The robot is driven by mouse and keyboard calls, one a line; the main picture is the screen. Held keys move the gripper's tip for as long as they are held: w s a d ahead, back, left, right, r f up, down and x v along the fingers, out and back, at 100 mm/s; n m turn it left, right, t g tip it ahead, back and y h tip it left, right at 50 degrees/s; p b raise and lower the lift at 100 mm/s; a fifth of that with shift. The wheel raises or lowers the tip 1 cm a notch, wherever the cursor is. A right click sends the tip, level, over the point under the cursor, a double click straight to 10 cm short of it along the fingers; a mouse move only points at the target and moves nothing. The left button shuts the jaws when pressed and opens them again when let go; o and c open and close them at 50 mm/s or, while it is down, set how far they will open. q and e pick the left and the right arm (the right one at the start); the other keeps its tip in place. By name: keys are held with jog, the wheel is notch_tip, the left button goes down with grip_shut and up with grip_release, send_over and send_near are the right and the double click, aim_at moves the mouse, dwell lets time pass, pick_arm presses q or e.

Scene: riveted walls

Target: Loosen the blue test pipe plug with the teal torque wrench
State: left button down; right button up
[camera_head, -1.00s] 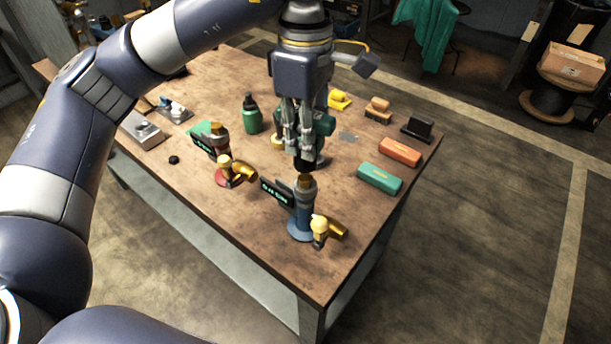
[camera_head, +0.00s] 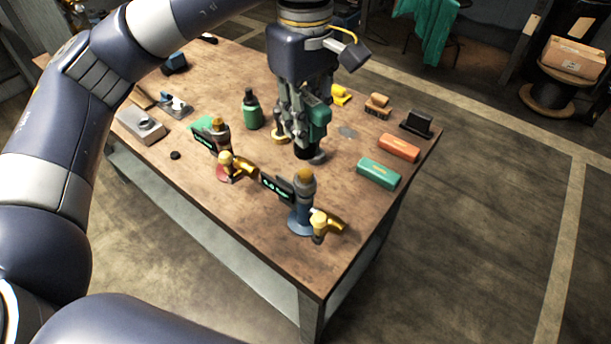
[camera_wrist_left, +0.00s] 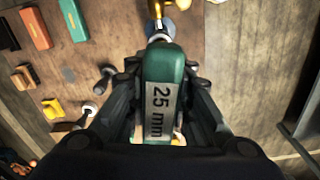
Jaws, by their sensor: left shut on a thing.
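My left gripper (camera_head: 308,115) is shut on the teal torque wrench (camera_head: 320,122), held above the table. In the left wrist view, the wrench (camera_wrist_left: 163,95) bears a "25 mm" label between the fingers (camera_wrist_left: 160,125). The wrench's dark lower end (camera_head: 306,150) is just behind and above the blue test pipe (camera_head: 300,215) in the head view. It appears apart from the brass-coloured plug (camera_head: 303,175) on top of that pipe. A dark display (camera_head: 278,190) with green digits sits at the pipe's left. My right gripper is not in view.
A similar pipe with a red base (camera_head: 222,174) stands to the left. A green bottle (camera_head: 251,110) stands behind it. A teal case (camera_head: 379,173) and an orange case (camera_head: 399,148) lie at the right. The table's front corner is clear.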

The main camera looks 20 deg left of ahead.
pick_arm(q)
jog(key=shift+m, duration=0.6)
jog(key=m, duration=0.4)
jog(key=shift+m, duration=1)
jog(key=shift+m, duration=1.2)
